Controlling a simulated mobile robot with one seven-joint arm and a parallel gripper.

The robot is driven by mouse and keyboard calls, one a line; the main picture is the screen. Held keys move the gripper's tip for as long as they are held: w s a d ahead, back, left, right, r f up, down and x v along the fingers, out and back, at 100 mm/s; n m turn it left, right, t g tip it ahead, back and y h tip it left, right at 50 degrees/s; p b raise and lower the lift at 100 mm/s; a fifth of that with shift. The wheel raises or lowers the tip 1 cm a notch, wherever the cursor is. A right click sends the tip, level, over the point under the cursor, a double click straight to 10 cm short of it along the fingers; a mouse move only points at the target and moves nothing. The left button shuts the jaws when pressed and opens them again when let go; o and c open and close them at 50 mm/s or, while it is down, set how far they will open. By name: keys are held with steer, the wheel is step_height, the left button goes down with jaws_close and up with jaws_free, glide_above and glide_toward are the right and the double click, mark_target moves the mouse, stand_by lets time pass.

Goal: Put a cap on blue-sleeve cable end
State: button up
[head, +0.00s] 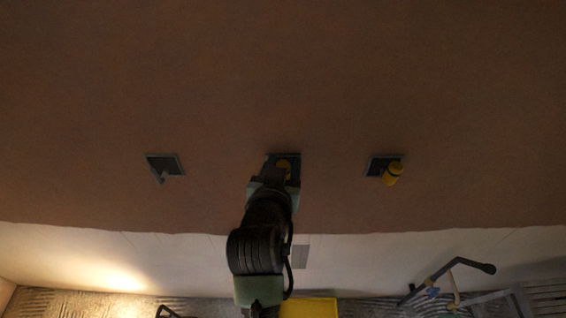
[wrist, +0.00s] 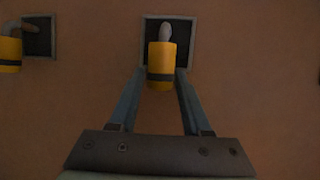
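In the wrist view my gripper (wrist: 161,74) has its two fingers against the sides of a yellow cap (wrist: 160,62) with a black band. The cap is in front of the middle wall box (wrist: 184,28). A pale cable end (wrist: 165,31) shows directly above it; I cannot tell how far the cap sits on it. In the head view my gripper (head: 284,172) covers most of this box. The left box (head: 165,162) has a bare greyish cable end (head: 161,177). The right box (head: 376,163) has one with a yellow cap (head: 392,175). No blue sleeve can be made out.
Another capped cable end (wrist: 10,52) shows at the left of the wrist view. Below the brown plaster is a pale wall strip with a grey plate (head: 300,256). A yellow object (head: 308,307) and a dark tubular frame (head: 455,270) stand low down. The wall between boxes is clear.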

steer(key=shift+o, duration=1.2)
steer(key=b+v, duration=0.3)
steer(key=v, duration=1)
